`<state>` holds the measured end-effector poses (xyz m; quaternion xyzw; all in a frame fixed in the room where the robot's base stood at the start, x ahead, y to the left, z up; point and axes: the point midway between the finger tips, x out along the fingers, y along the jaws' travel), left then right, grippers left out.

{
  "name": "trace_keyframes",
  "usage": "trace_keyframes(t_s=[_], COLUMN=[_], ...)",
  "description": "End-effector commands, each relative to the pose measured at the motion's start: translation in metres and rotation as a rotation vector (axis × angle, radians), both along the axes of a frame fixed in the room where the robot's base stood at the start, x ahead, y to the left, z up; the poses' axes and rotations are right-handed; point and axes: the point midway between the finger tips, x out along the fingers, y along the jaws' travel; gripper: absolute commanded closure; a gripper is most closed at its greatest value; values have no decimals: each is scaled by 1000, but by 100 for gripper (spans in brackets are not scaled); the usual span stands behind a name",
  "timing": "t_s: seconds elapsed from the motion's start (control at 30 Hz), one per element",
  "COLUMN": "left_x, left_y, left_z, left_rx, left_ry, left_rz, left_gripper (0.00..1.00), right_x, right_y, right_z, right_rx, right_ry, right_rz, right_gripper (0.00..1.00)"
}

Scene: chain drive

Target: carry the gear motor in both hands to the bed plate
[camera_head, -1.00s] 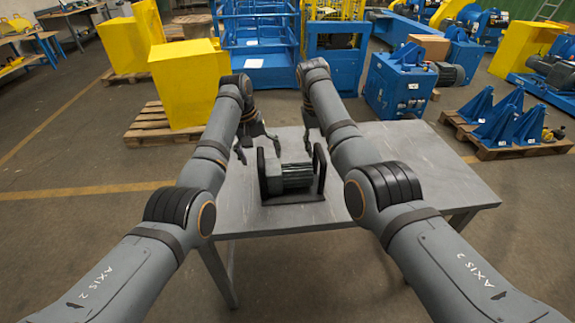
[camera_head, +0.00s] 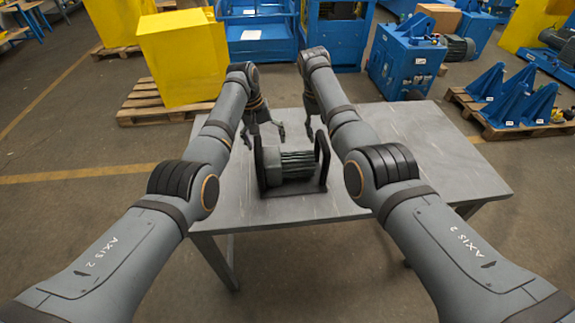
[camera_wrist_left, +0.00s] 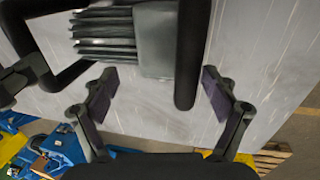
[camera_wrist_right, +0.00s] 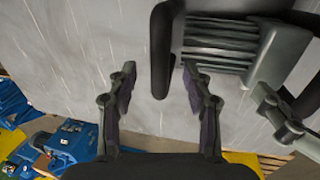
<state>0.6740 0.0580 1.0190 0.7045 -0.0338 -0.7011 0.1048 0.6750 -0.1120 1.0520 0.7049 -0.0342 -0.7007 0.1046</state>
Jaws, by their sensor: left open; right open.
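The gear motor (camera_head: 285,163) is a dark grey ribbed body on a black base with an upright black handle at each end. It stands on the grey table (camera_head: 425,155). My left gripper (camera_head: 265,133) is open behind the motor's left end. In the left wrist view its fingers (camera_wrist_left: 158,93) are spread either side of one handle (camera_wrist_left: 188,60), not closed on it. My right gripper (camera_head: 308,130) is open behind the right end, partly hidden by its arm. In the right wrist view its fingers (camera_wrist_right: 158,90) stand either side of the other handle (camera_wrist_right: 161,55).
The table is bare to the right of the motor. Beyond it stand a yellow block (camera_head: 180,60) on a pallet, a blue machine (camera_head: 405,58) and blue brackets (camera_head: 510,98) on another pallet. I cannot make out the bed plate for certain.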

Motion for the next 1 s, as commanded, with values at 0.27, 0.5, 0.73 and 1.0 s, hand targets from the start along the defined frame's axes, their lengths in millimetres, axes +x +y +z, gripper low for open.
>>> trace_keyframes(t_s=[0.27,0.5,0.73,1.0], left_x=[1,1,1,1], left_y=[-8,-10,-10,-10], left_z=[-40,-50,-50,-50], left_rx=[1,0,0,0], left_ry=[1,-1,-1,-1], left_rz=[-1,-1,0,-1], left_gripper=[14,14,15,52], right_x=[0,1,1,1], right_y=[-8,-10,-10,-10], right_z=[-41,-51,-51,-50], right_rx=[0,1,1,1], right_ry=[1,0,0,0], right_rz=[0,0,0,0], right_gripper=[50,50,51,88])
